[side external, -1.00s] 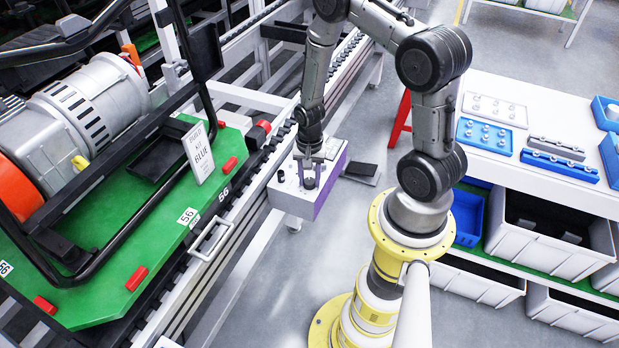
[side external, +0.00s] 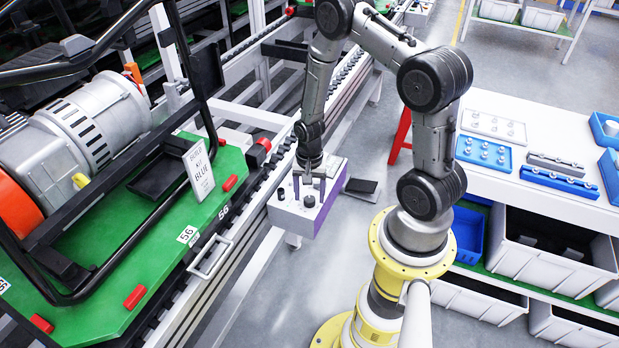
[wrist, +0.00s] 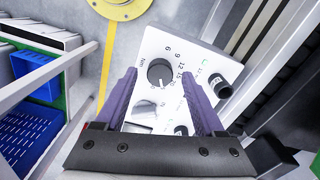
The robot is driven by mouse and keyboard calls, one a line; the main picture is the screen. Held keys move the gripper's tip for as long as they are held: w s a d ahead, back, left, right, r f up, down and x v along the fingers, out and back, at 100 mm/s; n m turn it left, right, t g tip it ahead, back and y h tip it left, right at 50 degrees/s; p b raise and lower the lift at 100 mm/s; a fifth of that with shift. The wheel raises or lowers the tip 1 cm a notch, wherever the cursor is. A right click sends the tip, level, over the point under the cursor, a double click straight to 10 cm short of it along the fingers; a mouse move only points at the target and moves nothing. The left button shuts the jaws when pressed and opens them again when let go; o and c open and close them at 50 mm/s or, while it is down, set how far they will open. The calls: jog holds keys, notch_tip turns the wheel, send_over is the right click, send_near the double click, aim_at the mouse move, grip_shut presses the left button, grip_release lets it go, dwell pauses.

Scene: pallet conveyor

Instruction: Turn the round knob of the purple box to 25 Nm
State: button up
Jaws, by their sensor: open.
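The purple box (side external: 329,208) has a pale top panel and stands beside the conveyor in the side view. Its round dark knob (wrist: 160,72) shows in the wrist view, with a dial of printed numbers including 6, 9, 12 and 15 around it. A light mark shows on the knob's lower part; I cannot read its setting surely. My gripper (wrist: 159,74) is open, its purple-grey fingers to either side of the knob in the picture. In the side view my gripper (side external: 309,187) is just above the panel, near the knob (side external: 309,201). No contact is visible.
The panel also carries a smaller control (wrist: 147,108) and a black button (wrist: 217,88). The conveyor (side external: 243,225) runs along the left, carrying a green pallet (side external: 165,262). A white table (side external: 540,132) with blue trays stands at right.

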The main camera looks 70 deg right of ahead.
notch_tip(320, 180, up, 13)
dwell(0.3)
jog(key=shift+a, duration=0.1)
notch_tip(320, 180, up, 9)
jog(key=n+t, duration=0.2)
send_over(309, 199)
jog(key=w+a, duration=0.4)
jog(key=s+a+r+n+t, duration=0.3)
jog(key=a+r, duration=0.2)
jog(key=r, duration=0.4)
jog(key=s+a+r+n, duration=0.2)
jog(key=s+n, duration=0.3)
jog(key=s, duration=0.1)
jog(key=s+a+r+n, duration=0.1)
jog(key=s+a+n, duration=0.1)
jog(key=s+n, duration=0.3)
jog(key=shift+s+a+r+t, duration=0.3)
jog(key=shift+s+a+r, duration=0.1)
jog(key=shift+s, duration=0.7)
